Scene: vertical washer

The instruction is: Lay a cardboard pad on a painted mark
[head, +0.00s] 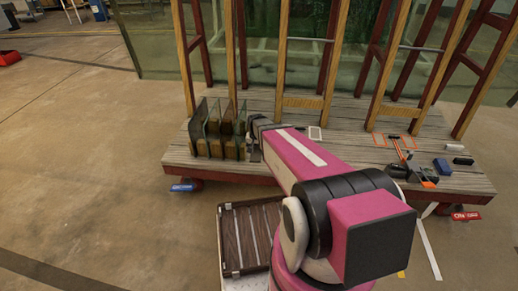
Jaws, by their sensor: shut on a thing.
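My gripper (257,136) is at the far end of my pink arm, low over the wooden deck and just right of a rack of upright panes. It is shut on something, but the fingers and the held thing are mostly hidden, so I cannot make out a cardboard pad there. A white painted rectangle (314,133) lies on the deck to the right of the gripper. An orange painted outline (379,140) lies farther right, partly beside an orange-handled tool.
The rack of upright panes (219,133) stands close at the gripper's left. Wooden uprights (280,65) rise behind. The orange-handled tool (400,150), a blue box (442,166) and dark items crowd the deck's right. A slatted brown tray (250,232) lies in front. The deck's middle is fairly clear.

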